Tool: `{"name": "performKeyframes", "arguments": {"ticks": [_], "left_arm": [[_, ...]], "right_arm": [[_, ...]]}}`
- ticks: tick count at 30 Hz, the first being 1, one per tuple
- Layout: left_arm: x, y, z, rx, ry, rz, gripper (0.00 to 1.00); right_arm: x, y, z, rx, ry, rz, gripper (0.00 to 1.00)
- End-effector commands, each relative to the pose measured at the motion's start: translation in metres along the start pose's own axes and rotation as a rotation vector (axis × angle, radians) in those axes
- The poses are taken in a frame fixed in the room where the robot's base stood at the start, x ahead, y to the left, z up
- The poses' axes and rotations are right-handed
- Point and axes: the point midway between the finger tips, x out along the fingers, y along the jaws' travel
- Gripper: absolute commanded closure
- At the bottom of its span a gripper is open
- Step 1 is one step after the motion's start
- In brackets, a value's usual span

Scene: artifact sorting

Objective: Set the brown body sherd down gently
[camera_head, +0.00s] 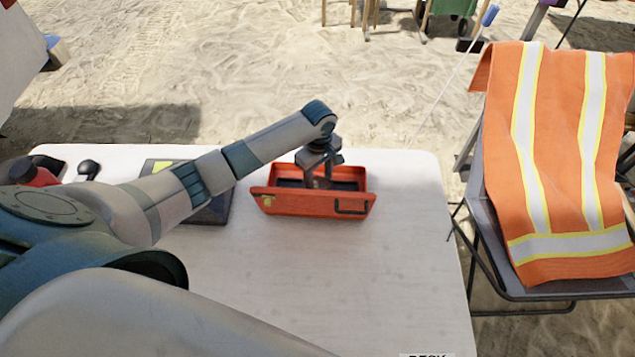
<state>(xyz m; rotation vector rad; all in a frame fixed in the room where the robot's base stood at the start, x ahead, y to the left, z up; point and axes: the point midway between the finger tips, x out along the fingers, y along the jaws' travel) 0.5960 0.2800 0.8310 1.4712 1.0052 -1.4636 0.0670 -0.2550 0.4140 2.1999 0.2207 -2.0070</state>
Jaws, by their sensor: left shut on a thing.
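My left gripper (318,180) reaches down into an orange-red tray (290,205) on the white table. It is shut on a small brown piece, the brown body sherd (321,183), which shows only slightly between the fingers. The tray's front wall and my fingers hide most of it. I cannot tell whether the sherd touches the tray's dark floor. My right gripper is not in view.
A dark flat case with a yellow patch (160,166) lies left of the tray, partly behind my left arm. Small black objects (88,168) lie at the table's far left. The table (330,280) is clear in front. A chair with an orange vest (560,150) stands to the right.

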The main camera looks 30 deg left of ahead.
Motion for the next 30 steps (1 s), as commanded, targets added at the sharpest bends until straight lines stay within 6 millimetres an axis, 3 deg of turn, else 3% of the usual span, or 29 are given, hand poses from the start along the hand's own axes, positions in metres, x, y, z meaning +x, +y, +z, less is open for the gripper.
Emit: {"name": "performKeyframes", "arguments": {"ticks": [14,23,26,30], "left_arm": [[0.005,-0.001,-0.005,0.0,0.0,0.0,0.74],[0.035,-0.002,-0.005,-0.001,0.0,-0.001,0.74],[0.042,-0.002,-0.006,-0.001,0.001,0.0,0.81],[0.045,-0.003,-0.005,0.0,0.0,-0.002,0.82]], "right_arm": [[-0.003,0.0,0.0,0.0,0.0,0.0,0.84],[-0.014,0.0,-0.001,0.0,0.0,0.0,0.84],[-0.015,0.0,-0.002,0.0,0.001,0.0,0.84],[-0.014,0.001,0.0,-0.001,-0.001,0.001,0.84]]}}
